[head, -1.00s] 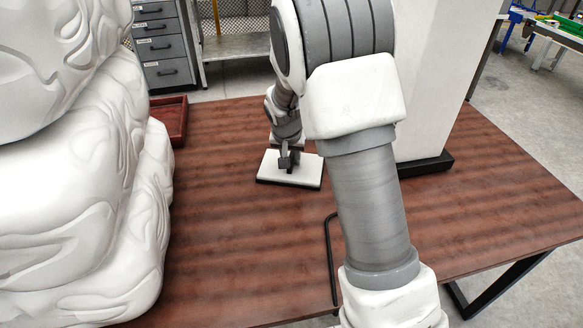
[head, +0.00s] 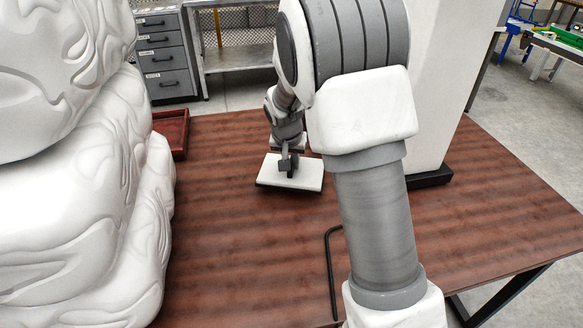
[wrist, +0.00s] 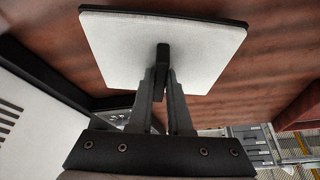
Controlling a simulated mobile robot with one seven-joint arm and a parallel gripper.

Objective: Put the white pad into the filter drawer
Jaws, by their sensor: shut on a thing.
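The white pad (head: 305,174) is a flat square plate with a dark underside and a small black grip on its upper face. In the head view it is over the middle of the brown table, seemingly just above it. My gripper (head: 288,164) points down at it. In the wrist view my gripper (wrist: 161,85) is shut on the black grip, with the pad's white face (wrist: 110,48) clear on both sides. I cannot make out the filter drawer for certain. A white tower (head: 440,100) with a black base stands to the pad's right; my arm hides part of it.
A large white carved sculpture (head: 75,200) fills the left side. A dark red tray (head: 172,132) lies at the table's back left. A bent black rod (head: 331,270) is near the front. Bare table (head: 225,240) lies between sculpture and rod. A grey drawer cabinet (head: 165,55) stands behind.

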